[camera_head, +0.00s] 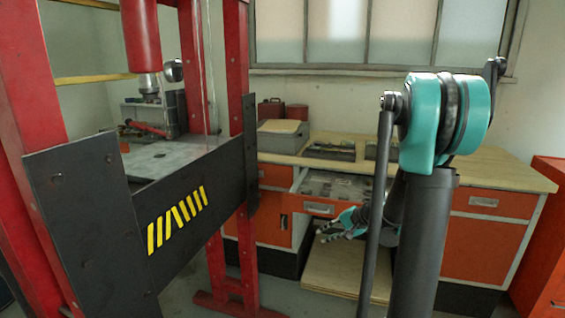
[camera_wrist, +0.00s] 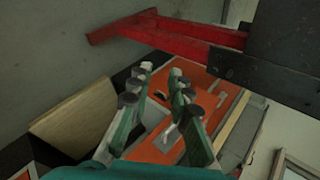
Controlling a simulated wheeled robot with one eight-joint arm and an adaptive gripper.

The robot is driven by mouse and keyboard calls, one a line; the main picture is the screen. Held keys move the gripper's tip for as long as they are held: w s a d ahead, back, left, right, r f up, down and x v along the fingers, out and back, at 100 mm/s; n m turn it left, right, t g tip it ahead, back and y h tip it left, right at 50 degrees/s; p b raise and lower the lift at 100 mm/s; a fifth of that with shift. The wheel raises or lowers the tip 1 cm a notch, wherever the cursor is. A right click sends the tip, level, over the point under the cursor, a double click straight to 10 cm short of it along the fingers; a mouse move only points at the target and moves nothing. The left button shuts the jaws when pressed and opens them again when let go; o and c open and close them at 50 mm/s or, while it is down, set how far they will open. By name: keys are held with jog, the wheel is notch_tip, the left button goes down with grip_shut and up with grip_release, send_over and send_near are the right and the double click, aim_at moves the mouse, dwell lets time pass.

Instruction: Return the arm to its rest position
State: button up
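My arm stands at the right of the head view, with its teal elbow joint high and a dark link running down. My gripper (camera_head: 338,228) is low in front of the orange workbench, partly hidden behind my own arm links. In the wrist view my gripper (camera_wrist: 161,72) shows two teal and grey fingers with a clear gap between them. Nothing is held between the fingers. Beyond them is an orange cabinet front (camera_wrist: 165,150).
A red press frame (camera_head: 245,190) with a black striped crossbeam (camera_head: 188,195) fills the left. The workbench top (camera_head: 485,172) is behind my arm, with an open drawer (camera_head: 330,196). A wooden board (camera_head: 345,268) lies low below the gripper. A red-orange cabinet (camera_head: 545,245) stands right.

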jog(key=s+d+f+n+h, duration=0.1)
jog(key=s+n+h, duration=0.1)
jog(key=s, duration=0.6)
jog(key=s+d+f+n+h, duration=0.1)
jog(key=s+n+h, duration=0.2)
jog(key=s, duration=0.5)
jog(key=s+d+f+n+g+h, duration=0.1)
jog(key=s+f+n+h, duration=0.1)
jog(key=s, duration=0.6)
jog(key=shift+d+n+h, duration=0.15)
jog(key=shift+n+h, duration=0.25)
jog(key=shift+n, duration=0.3)
